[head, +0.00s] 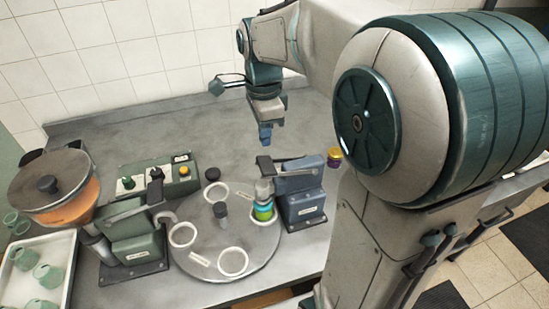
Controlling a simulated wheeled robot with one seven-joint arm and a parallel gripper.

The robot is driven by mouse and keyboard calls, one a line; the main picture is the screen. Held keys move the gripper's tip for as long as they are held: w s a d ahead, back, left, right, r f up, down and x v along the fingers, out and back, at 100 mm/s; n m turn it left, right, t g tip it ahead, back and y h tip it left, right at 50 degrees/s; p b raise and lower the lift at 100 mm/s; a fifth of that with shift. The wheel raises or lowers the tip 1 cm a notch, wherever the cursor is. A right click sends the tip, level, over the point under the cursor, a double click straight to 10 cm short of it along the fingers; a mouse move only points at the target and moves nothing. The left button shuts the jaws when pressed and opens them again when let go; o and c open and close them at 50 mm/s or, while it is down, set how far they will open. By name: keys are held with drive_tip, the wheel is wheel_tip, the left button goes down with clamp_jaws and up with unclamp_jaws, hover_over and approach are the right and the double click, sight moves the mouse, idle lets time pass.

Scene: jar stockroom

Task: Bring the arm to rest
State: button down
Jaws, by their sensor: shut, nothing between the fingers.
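My gripper (265,138) hangs from the end of my arm in the head view. It points down over the back part of the grey counter (110,125), above and behind the round turntable (205,225). Its fingers are together and hold nothing. It appears clear of the machines in front of it. My large arm links cover the right side of the view and hide part of the counter there.
The turntable bears white rings and a jar with green contents (263,211). A blue-grey machine (298,190) stands right of it, a green machine (135,232) and hopper (62,190) left. A white tray (68,262) holds green cups. The counter's back left is clear.

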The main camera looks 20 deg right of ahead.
idle(0.4)
drive_tip(key=s+f+n+t+b, duration=0.1)
drive_tip(key=s+f+n+t, duration=0.2)
drive_tip(key=s+n, duration=1.1)
drive_tip(key=f+n, duration=0.1)
drive_tip(key=n, duration=0.3)
drive_tip(key=shift+s+d+t, duration=0.15)
drive_tip(key=shift+d+t, duration=0.1)
drive_tip(key=shift+t, duration=0.15)
